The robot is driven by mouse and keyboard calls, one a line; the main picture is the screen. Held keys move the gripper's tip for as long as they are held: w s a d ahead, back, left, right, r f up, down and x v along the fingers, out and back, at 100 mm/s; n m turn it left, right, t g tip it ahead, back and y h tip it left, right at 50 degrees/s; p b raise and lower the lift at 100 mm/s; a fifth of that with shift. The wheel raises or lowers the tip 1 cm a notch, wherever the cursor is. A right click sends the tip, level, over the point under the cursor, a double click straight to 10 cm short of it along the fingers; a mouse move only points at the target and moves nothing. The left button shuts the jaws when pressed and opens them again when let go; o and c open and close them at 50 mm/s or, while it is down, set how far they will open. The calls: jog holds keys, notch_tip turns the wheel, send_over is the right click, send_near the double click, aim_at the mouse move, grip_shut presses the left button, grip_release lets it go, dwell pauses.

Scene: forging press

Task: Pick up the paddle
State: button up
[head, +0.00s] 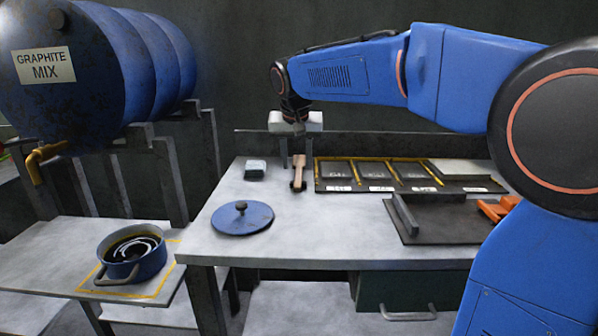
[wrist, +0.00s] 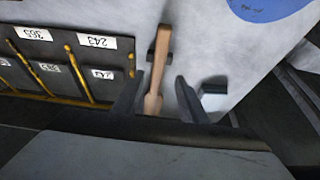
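The paddle (head: 299,172) has a pale wooden handle and lies at the back of the grey table, left of the slotted rack. A small dark piece sits at its near end; I cannot tell whether this is part of it or a rest under it. The paddle also shows in the wrist view (wrist: 155,85), running between the two dark fingers. My gripper (head: 297,158) is open above the handle's far end, with one finger on each side in the wrist view (wrist: 158,92). Gaps show beside the handle. The gripper body hides the handle's end in the wrist view.
A dark rack (head: 340,187) with yellow dividers and number labels stands close on the right. A blue lid (head: 243,220) lies in front. A dark plate (head: 440,225) is at right; a wall ledge runs behind.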

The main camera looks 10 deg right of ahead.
aim_at(299, 174)
jog(key=x, duration=0.4)
jog(key=shift+d+f, duration=0.1)
jog(key=shift+d, duration=0.15)
grip_shut()
